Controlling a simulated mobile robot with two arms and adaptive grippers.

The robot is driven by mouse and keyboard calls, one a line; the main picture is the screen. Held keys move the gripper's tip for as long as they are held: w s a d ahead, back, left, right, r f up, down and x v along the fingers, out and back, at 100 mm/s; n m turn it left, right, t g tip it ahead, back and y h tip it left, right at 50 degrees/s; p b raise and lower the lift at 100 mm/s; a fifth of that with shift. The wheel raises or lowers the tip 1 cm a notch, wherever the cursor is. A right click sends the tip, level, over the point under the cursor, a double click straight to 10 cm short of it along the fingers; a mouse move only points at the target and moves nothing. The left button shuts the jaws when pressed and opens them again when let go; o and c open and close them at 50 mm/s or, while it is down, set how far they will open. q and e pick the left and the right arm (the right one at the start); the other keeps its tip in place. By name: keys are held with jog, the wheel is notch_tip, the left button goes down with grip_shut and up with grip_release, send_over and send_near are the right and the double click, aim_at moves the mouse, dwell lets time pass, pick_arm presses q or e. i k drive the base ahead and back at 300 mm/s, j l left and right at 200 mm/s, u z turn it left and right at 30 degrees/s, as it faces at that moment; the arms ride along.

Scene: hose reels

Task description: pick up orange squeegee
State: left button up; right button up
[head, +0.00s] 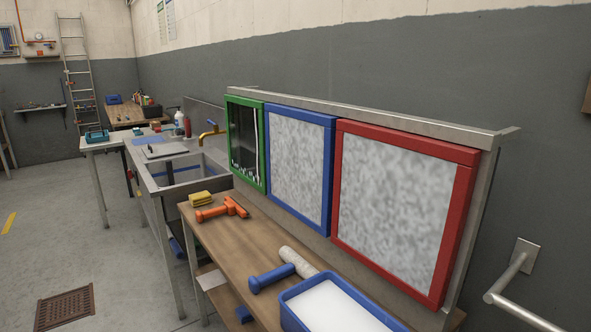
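The orange squeegee (222,209) lies on the wooden bench top (235,248), below the green-framed panel. Its handle points left and its wider head is at the right end. It lies near a yellow sponge (200,198), which is just behind it. Nothing is holding the squeegee. Neither of my grippers shows in the head view.
A blue-handled roller (272,278) and a blue tray (335,305) with white contents are on the bench's near part. Framed panels in green (262,145), blue (330,170) and red (462,200) stand behind it. A sink (190,168) adjoins the far end.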

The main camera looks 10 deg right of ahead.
aim_at(231, 207)
jog(key=i+j+z, duration=0.1)
jog(key=z, duration=0.3)
jog(key=i+j+z, duration=0.2)
jog(key=z, duration=0.15)
jog(key=i+j+z, duration=0.1)
jog(key=z, duration=0.3)
jog(key=j, duration=0.1)
